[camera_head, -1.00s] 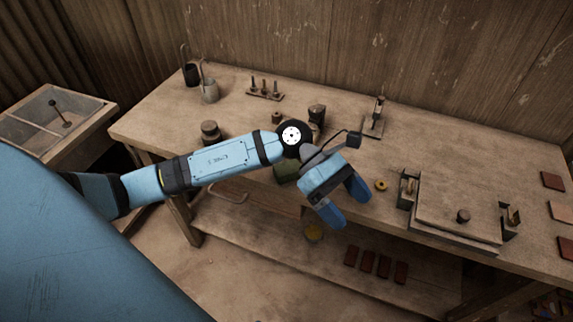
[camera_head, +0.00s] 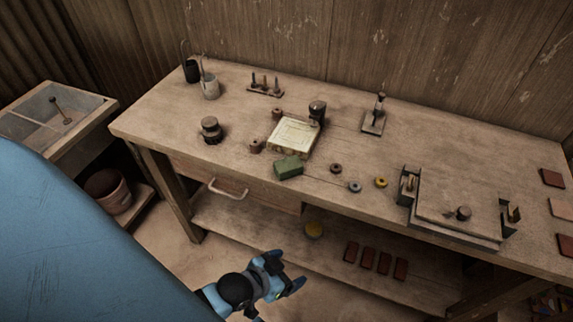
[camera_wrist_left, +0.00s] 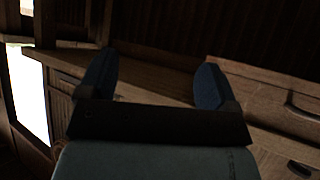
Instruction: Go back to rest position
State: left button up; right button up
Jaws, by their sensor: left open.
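My left gripper (camera_head: 284,273) is low at the bottom of the head view, in front of the workbench (camera_head: 250,160) and below its top. Its two blue fingers are apart with nothing between them. In the left wrist view the open fingers (camera_wrist_left: 155,85) face the front of wooden furniture with a drawer. My right gripper is not in view.
On the bench stand a tile press (camera_head: 455,205), a green block (camera_head: 288,168), a pale book-like block (camera_head: 293,135), small rings and a stamp-like tool (camera_head: 375,115). Several red tiles (camera_head: 368,258) lie on the lower shelf.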

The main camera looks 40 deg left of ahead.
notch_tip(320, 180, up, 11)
jog(key=p, duration=1.2)
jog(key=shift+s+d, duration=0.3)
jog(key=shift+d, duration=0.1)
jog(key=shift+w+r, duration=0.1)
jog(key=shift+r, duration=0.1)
